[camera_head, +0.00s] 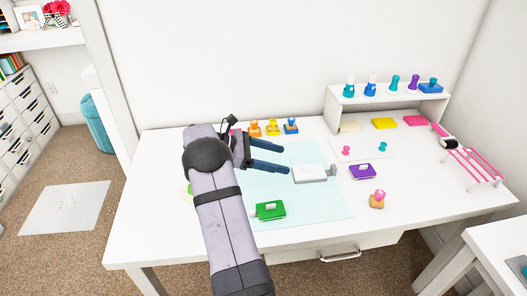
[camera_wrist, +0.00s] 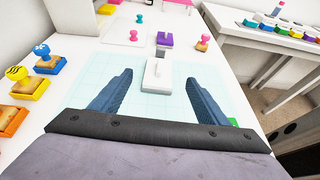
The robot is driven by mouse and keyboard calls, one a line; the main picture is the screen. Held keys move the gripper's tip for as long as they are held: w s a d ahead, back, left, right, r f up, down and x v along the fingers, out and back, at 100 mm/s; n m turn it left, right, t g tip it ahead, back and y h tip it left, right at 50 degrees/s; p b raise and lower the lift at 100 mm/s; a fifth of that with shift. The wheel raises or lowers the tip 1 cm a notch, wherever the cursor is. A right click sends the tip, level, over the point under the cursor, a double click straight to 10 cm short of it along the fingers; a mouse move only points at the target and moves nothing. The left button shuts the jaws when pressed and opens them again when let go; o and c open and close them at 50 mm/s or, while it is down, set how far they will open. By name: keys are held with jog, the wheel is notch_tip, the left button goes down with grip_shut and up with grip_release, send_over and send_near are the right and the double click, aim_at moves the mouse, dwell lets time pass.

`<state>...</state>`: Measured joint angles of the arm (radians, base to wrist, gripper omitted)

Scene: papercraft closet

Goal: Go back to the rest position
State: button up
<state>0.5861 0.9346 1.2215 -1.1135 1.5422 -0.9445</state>
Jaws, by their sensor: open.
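My gripper (camera_head: 266,156) reaches over the left half of the white table (camera_head: 160,240), above a pale blue gridded mat (camera_head: 325,208). Its two blue fingers are spread apart with nothing between them, which also shows in the wrist view (camera_wrist: 158,95). A white and grey block with a handle (camera_head: 312,174) lies on the mat beyond the fingertips; it is apart from them in the wrist view (camera_wrist: 157,76). My arm hides part of the mat and the table's left side.
A green stamp (camera_head: 270,211) lies on the mat right of my arm. Orange, yellow and blue stamps (camera_head: 272,128) stand behind my gripper. A purple stamp (camera_head: 363,171) and a pink-knobbed stamp (camera_head: 377,199) are to the right. A white shelf (camera_head: 390,101) with bottles and stamps stands at the back right.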

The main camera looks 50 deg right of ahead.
jog(key=w+a+m+t+y+p, duration=0.1)
jog(key=w+a+t, duration=0.1)
jog(key=a, duration=0.6)
jog(key=w+a+m+t+y+p, duration=0.1)
jog(key=a+m+t, duration=0.1)
jog(key=a, duration=0.6)
jog(key=w+a+m+t+y+p, duration=0.1)
jog(key=w+a+m+t, duration=0.1)
jog(key=a, duration=0.6)
jog(key=shift+w+t+y, duration=0.3)
jog(key=shift+t+y, duration=0.1)
jog(key=s+a+f+y, duration=0.1)
jog(key=a, duration=0.2)
jog(key=s+a+f+m+t+y+b, duration=0.1)
jog(key=a, duration=0.3)
jog(key=s+a+f, duration=0.1)
jog(key=s+a, duration=0.1)
jog(key=a, duration=0.2)
jog(key=shift+a+f+m+t+y, duration=0.2)
jog(key=shift+f+m+t+y, duration=0.1)
jog(key=shift+y, duration=0.1)
jog(key=s+a+f+m+t+y+b, duration=0.2)
jog(key=s+a+f+y, duration=0.15)
jog(key=s+a, duration=0.5)
notch_tip(320, 180, up, 16)
jog(key=w+a+p, duration=0.1)
jog(key=p, duration=1.4)
jog(key=shift+w+f+g+h, duration=0.2)
jog(key=shift+w+g+h, duration=0.15)
jog(key=shift+h, duration=0.1)
